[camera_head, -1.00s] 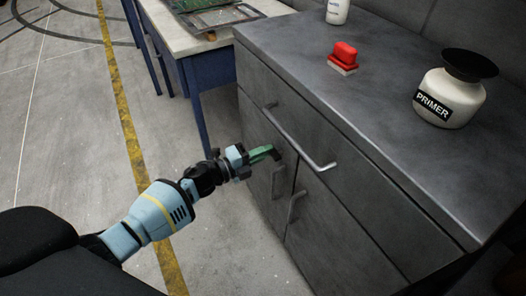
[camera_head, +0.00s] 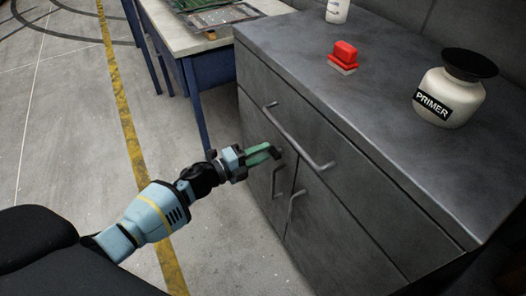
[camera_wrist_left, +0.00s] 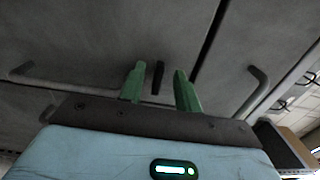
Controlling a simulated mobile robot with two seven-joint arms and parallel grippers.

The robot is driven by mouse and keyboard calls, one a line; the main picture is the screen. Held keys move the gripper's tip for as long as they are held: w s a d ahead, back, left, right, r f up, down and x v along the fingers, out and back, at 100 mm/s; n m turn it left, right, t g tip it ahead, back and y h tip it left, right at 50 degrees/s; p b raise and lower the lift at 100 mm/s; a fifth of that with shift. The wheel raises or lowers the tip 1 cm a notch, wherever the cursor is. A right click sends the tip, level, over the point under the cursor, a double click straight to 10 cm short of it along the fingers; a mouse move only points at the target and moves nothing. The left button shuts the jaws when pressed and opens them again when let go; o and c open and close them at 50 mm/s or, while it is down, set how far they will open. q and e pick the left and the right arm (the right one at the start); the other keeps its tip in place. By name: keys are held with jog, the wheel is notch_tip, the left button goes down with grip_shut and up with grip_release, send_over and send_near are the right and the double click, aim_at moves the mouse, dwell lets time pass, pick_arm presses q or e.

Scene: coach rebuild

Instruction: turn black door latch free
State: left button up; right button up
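The black door latch (camera_head: 277,152) is a small dark piece on the front of the grey cabinet (camera_head: 345,215), just below the drawer and above the doors. In the left wrist view the latch (camera_wrist_left: 158,77) stands upright between my green fingertips, with a gap on each side. My left gripper (camera_head: 263,154) is open around or just in front of the latch; how deep the fingers reach is hard to tell. It also shows in the left wrist view (camera_wrist_left: 160,85). My right gripper is not in view.
A long drawer handle (camera_head: 300,140) runs just above the fingers. Two door handles, left (camera_head: 277,182) and right (camera_head: 292,205), are close below. A red-topped block (camera_head: 343,57) and a primer bottle (camera_head: 450,98) stand on the cabinet.

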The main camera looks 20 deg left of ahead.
pick_arm(q)
jog(key=v, duration=0.6)
jog(key=shift+s+a, duration=0.25)
jog(key=shift+s, duration=0.05)
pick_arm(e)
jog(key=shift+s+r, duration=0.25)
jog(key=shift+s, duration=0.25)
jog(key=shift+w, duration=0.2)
